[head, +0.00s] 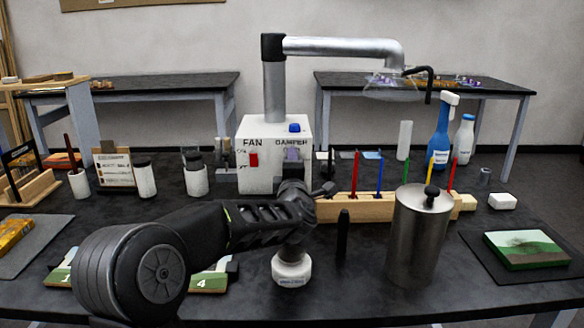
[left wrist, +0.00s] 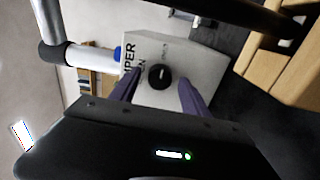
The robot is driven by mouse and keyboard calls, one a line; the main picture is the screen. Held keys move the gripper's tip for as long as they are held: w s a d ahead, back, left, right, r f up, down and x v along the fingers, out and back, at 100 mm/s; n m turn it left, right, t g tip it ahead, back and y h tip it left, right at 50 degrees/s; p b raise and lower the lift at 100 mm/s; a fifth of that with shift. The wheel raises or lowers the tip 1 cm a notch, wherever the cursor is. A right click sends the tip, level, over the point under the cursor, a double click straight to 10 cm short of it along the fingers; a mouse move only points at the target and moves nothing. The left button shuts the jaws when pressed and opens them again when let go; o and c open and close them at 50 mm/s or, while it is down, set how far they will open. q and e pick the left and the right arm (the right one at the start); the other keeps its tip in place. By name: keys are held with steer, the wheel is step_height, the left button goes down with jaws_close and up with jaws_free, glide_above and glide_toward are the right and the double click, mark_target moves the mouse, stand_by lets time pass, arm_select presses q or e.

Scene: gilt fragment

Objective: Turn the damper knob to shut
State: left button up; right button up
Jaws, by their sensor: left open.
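The white box (head: 262,180) marked FAN and DAMPER stands on the bench in the head view, with a silver pipe rising from it. In the left wrist view the black round damper knob (left wrist: 159,77) shows on the face of the box (left wrist: 205,62), with a pale pointer line on it. My left gripper (head: 292,154) is at the DAMPER side of the box and hides the knob in the head view. In the left wrist view its two purple fingers (left wrist: 158,84) are open, one on each side of the knob, with visible gaps. My right gripper is not in view.
A wooden rack (head: 352,208) with coloured sticks, a metal canister (head: 418,240) and a white-lidded jar (head: 291,270) stand near my arm.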

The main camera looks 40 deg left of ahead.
arm_select(q)
steer(key=v, duration=0.7)
steer(key=shift+s+d, duration=0.25)
steer(key=shift+s, duration=0.05)
